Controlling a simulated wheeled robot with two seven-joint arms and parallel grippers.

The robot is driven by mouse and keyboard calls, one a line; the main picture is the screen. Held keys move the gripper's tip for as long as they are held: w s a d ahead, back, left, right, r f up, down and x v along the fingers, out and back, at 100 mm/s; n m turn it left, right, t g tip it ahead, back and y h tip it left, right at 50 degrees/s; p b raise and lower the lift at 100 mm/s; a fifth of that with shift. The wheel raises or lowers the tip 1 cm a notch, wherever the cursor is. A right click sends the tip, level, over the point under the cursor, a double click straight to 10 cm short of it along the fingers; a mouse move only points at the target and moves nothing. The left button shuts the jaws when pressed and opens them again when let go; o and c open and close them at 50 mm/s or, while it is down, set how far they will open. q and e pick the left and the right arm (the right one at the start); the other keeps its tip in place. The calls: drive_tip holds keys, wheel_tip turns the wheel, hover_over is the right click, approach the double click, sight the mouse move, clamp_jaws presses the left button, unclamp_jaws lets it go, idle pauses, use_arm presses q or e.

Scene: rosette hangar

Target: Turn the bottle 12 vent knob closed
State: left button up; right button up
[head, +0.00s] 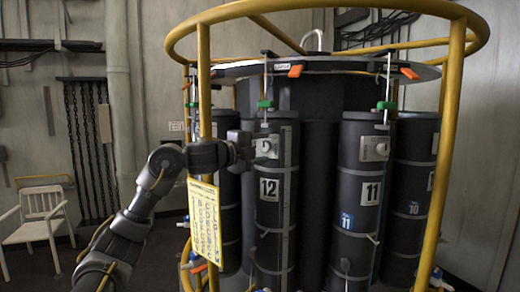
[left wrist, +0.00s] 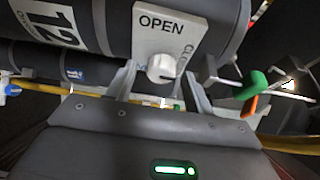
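Bottle 12 (head: 268,215) is a dark upright cylinder with a white "12" label. Its pale vent plate (head: 272,147) is near the top. In the left wrist view the plate (left wrist: 160,22) reads "OPEN", with a partly hidden word beginning "CLO" at its right. The round white vent knob (left wrist: 162,68) sits at the plate's lower edge. My left gripper (left wrist: 160,77) is open, with one finger on each side of the knob and small gaps visible. In the head view my left gripper (head: 248,147) reaches the plate from the left and hides the knob. My right gripper is out of view.
A yellow ring frame (head: 203,75) with posts surrounds the bottles, and a yellow sign (head: 204,222) hangs beneath my left arm. Bottle 11 (head: 357,215) stands to the right. A white chair (head: 40,222) is far left.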

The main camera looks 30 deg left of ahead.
use_arm(q)
drive_tip(key=shift+s, duration=0.25)
drive_tip(key=b+v, duration=0.5)
drive_tip(key=v, duration=0.5)
drive_tip(key=shift+s+a, duration=0.1)
